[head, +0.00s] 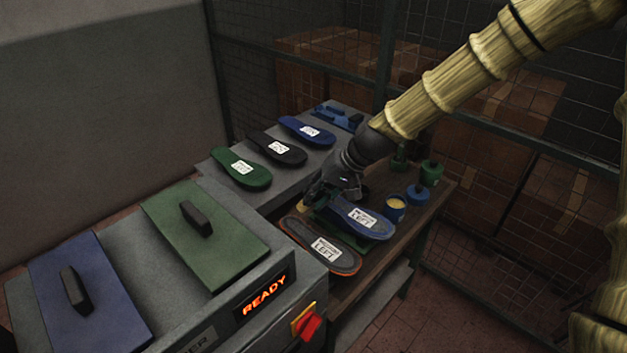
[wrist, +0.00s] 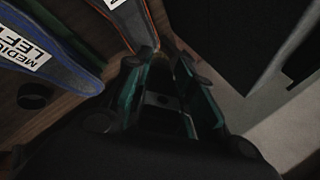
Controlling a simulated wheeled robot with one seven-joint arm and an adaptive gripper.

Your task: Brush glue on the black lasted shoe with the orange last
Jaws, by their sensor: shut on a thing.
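The black lasted shoe (head: 300,234) with an orange rim lies on the near end of the wooden bench, its white label reading LEFT. In the wrist view its orange edge (wrist: 150,22) shows at the top. My gripper (head: 312,196) is just behind the shoe's far end, pointing down. It is shut on what seems to be the glue brush, whose pale tan tip (head: 302,205) shows below the fingers near the shoe's end. In the wrist view the fingers (wrist: 165,95) hide most of it. I cannot tell whether the tip touches the shoe. An open blue glue pot (head: 396,215) holds pale yellow glue.
A blue lasted shoe (head: 345,210) lies beside the black one. Lidded blue (head: 418,196) and green (head: 430,175) pots stand at the bench's right. Green (head: 240,180), black (head: 262,142) and blue (head: 300,122) soles lie on the grey surface. A press reading READY (head: 265,294) stands in front.

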